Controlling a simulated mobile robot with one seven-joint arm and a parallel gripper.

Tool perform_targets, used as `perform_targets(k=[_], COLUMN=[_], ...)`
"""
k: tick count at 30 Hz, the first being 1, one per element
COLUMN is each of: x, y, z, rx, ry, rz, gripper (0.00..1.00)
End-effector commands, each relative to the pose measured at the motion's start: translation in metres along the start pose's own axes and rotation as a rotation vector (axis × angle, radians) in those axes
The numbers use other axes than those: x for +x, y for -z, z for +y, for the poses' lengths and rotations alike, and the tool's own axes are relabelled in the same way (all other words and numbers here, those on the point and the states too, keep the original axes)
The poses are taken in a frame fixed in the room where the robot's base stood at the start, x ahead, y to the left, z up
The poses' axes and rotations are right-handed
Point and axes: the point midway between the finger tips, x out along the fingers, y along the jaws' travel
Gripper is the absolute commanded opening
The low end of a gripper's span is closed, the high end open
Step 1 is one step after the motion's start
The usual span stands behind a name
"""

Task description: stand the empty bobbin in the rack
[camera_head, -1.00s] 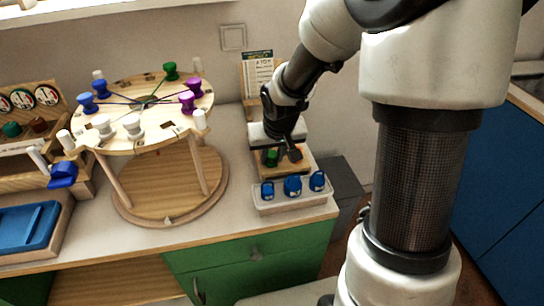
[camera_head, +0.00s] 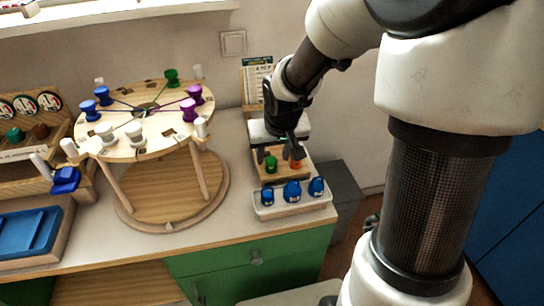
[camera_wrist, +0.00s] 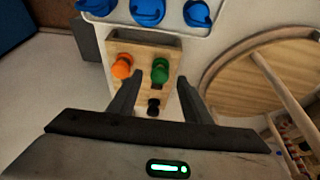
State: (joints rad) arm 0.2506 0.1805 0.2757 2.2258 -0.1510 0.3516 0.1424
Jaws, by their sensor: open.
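The wooden rack (camera_wrist: 139,46) stands on the bench at the right. It holds an orange bobbin (camera_wrist: 122,66) and a green bobbin (camera_wrist: 160,70), side by side. They also show in the head view, orange (camera_head: 295,162) and green (camera_head: 271,165). A small black part (camera_wrist: 153,106) lies on the wood nearer my gripper; I cannot tell whether it is a bobbin or a hole. My gripper (camera_wrist: 157,92) is open and empty over the rack, fingers on either side of the black part. I cannot tell for sure which bobbin is the empty one.
A white tray (camera_head: 262,213) with blue containers stands in front of the rack. To the left is a round wooden stand (camera_head: 148,150) with white, blue, purple and green bobbins. A blue tray (camera_head: 25,228) lies far left. A card stands behind the rack.

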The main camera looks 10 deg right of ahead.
Motion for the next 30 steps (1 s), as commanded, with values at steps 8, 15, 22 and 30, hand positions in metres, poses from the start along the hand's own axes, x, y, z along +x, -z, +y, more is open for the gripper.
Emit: perform_targets(k=[8, 15, 22, 30], x=[-0.060, -0.079, -0.079, -0.079], y=[0.002, 0.000, 0.000, 0.000], z=[0.001, 0.000, 0.000, 0.000], rx=[0.001, 0.001, 0.001, 0.000], ry=[-0.001, 0.000, 0.000, 0.000], rz=[0.003, 0.000, -0.001, 0.000], gripper=[0.45, 0.45, 0.45, 0.45])
